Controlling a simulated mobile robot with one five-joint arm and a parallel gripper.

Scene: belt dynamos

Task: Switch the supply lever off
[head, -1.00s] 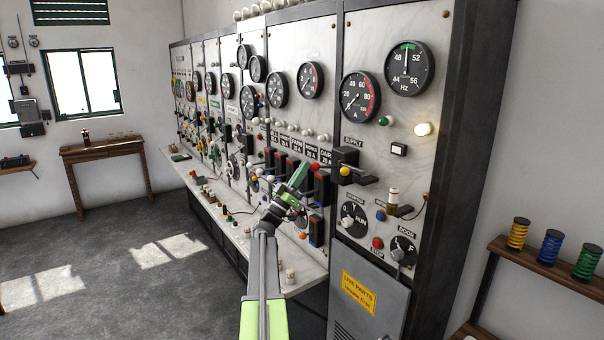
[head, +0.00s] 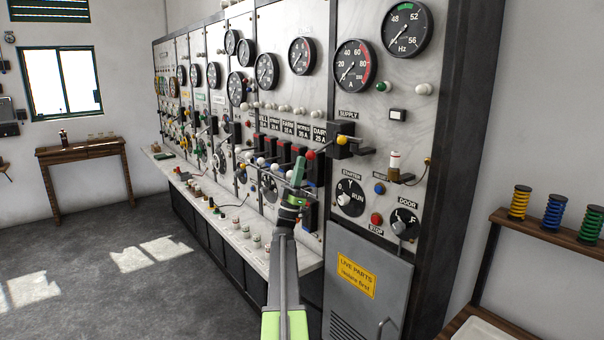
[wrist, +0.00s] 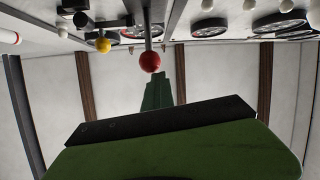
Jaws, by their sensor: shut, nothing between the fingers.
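The supply lever (head: 323,149) is a grey rod with a red ball knob (head: 310,155), under the SUPPLY label on the marble panel. It sticks out from a black switch box (head: 347,146) and its ball hangs a little below the box's yellow knob (head: 341,140). The red ball (wrist: 150,61) also shows in the wrist view, just beyond my fingertips. My gripper (head: 298,166) is shut and empty, just below and left of the red ball. In the wrist view its green fingers (wrist: 159,88) are beside the ball; whether they touch it I cannot tell.
The starter dial (head: 350,198), stop button (head: 376,219) and grey door (head: 365,280) are below right. The marble ledge (head: 240,232) runs below; the floor at left is clear.

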